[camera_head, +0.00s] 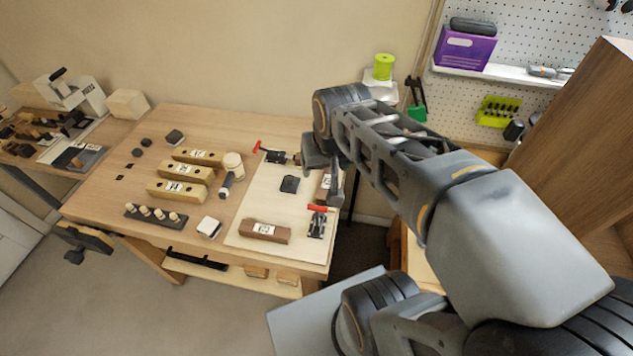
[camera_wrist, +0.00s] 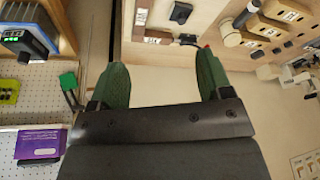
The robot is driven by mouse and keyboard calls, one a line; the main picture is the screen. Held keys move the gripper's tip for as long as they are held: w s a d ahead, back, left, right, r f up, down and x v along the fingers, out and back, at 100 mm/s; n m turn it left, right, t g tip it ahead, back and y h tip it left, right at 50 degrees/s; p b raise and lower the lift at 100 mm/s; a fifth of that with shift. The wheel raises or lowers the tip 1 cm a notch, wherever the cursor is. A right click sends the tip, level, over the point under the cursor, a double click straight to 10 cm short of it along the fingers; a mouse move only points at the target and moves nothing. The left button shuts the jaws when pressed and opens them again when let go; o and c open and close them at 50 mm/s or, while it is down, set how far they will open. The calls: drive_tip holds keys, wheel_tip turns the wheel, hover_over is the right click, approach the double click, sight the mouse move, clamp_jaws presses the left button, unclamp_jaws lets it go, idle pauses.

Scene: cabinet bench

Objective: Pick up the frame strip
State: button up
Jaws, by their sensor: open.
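Brown strips with white labels, which I take for the frame strips, lie on the pale board (camera_head: 258,200). One brown strip (camera_head: 264,232) lies near the bench's front edge. Another brown strip (camera_head: 325,184) is at the board's right side, partly hidden by my gripper (camera_head: 334,187). In the wrist view, two brown labelled pieces show at the top: an upright one (camera_wrist: 140,17) and a level one (camera_wrist: 158,37). My gripper (camera_wrist: 161,78) is open, its green fingers wide apart with nothing between them. It is above the bench's right edge, apart from the strips.
Clamps with red handles (camera_head: 317,222) (camera_head: 274,155) stand on the board, near a small dark block (camera_head: 289,184). Three light labelled wooden blocks (camera_head: 180,172) lie to the left. A pegboard (camera_head: 545,38) with a shelf and purple box (camera_head: 465,50) is at the back right.

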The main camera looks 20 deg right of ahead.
drive_tip(key=w+d+f+m+g+b, duration=0.1)
drive_tip(key=w+d+f+m+b, duration=0.15)
drive_tip(key=w+f, duration=0.35)
drive_tip(key=m+g+b, duration=0.3)
drive_tip(key=b, duration=0.2)
hover_over(327, 181)
drive_tip(key=f, duration=1.4)
drive_tip(key=shift+a+f, duration=0.25)
drive_tip(key=shift+f, duration=0.1)
drive_tip(key=shift+d+f+p, duration=0.15)
drive_tip(key=shift+f+p, duration=0.05)
drive_tip(key=shift+f, duration=1.45)
drive_tip(key=shift+d+f+p, duration=0.1)
drive_tip(key=shift+f+p, duration=0.1)
drive_tip(key=shift+f, duration=1.4)
drive_tip(key=shift+c, duration=0.2)
drive_tip(key=c, duration=1)
